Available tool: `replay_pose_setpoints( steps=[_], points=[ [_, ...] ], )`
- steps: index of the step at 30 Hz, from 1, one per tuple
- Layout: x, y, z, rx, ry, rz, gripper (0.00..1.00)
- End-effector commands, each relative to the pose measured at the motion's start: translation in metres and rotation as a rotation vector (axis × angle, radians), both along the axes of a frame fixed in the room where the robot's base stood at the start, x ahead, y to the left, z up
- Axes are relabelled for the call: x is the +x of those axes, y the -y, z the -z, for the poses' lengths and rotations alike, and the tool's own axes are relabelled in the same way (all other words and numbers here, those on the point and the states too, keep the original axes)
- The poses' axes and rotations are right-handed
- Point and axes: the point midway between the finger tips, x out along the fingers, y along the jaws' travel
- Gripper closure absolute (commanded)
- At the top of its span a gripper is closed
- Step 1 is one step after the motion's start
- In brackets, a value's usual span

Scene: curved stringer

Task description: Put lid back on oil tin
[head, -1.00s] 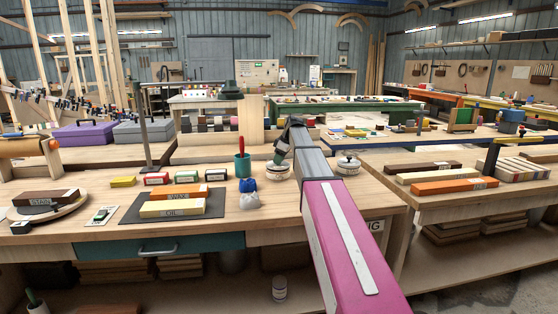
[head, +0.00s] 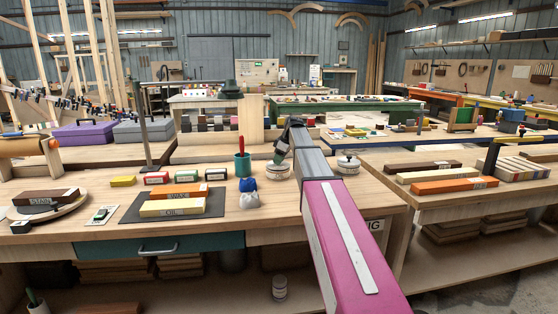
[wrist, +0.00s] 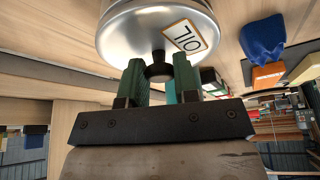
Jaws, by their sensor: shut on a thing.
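My gripper (wrist: 158,80) is shut on the dark knob (wrist: 158,72) of a shiny silver lid (wrist: 150,40) with an "OIL" label. In the head view my gripper (head: 281,153) is over a round pale tin (head: 277,171) on the near workbench, and my arm comes in from the lower right. The lid is hard to make out there, behind the fingers. A pale rim shows at the lid's far edge in the wrist view, but I cannot tell whether the lid touches the tin.
A lidded pot (head: 348,164) with a dark knob stands just right of my arm. A blue cloth-like thing (head: 249,185), a green cup (head: 242,166) and small blocks stand to the left. The front bench (head: 290,222) is bare nearby.

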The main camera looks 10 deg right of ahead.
Motion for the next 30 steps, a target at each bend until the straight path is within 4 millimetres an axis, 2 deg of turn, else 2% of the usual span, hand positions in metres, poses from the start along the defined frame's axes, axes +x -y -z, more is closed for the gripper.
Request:
replay_pose_setpoints(
  steps=[9,10,12,18,20,21,30],
  points=[
    [0.0,-0.0001,0.0002,0.0,0.0,0.0,0.95],
    [0.0,-0.0001,0.0002,0.0,0.0,0.0,0.62],
    [0.0,0.0,0.0001,0.0,0.0,0.0,0.42],
    [0.0,-0.0001,0.0002,0.0,0.0,0.0,0.42],
    [0.0,0.0,0.0002,0.0,0.0,0.0,0.22],
    [0.0,0.0,0.0002,0.0,0.0,0.0,0.16],
    [0.0001,0.0,-0.0004,0.0,0.0,0.0,0.16]
  ],
)
